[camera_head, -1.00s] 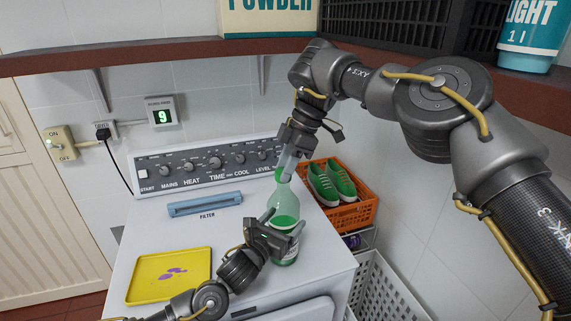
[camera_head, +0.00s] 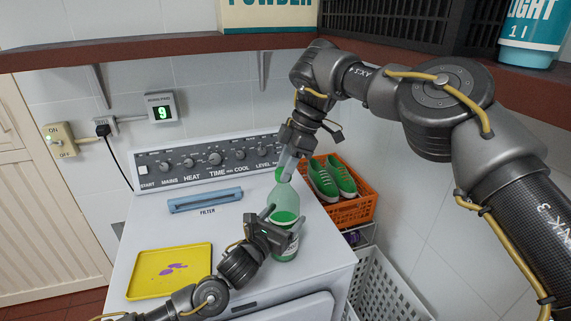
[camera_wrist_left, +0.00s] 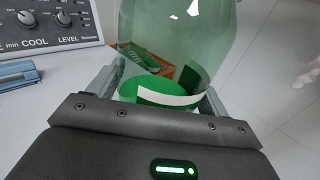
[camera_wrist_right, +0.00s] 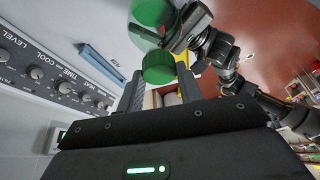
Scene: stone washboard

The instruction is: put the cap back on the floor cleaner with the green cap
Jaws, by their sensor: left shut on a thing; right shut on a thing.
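The floor cleaner bottle (camera_head: 286,199) is translucent green with green liquid and stands nearly upright at the right front of the white machine's top. My left gripper (camera_head: 283,220) is shut around its lower body; the left wrist view shows the bottle (camera_wrist_left: 180,45) between the fingers. The green cap (camera_head: 281,174) is at the bottle's top, between the fingertips of my right gripper (camera_head: 285,168), which reaches down from above. In the right wrist view the cap (camera_wrist_right: 158,68) is gripped, with the bottle (camera_wrist_right: 152,14) beyond it. I cannot tell whether the cap is seated on the neck.
A yellow tray (camera_head: 145,288) with purple spots lies at the left front of the machine. A blue filter bar (camera_head: 205,200) lies near the control panel (camera_head: 208,161). An orange crate (camera_head: 350,212) with green shoes (camera_head: 340,177) stands close at right, above a white basket (camera_head: 385,290).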

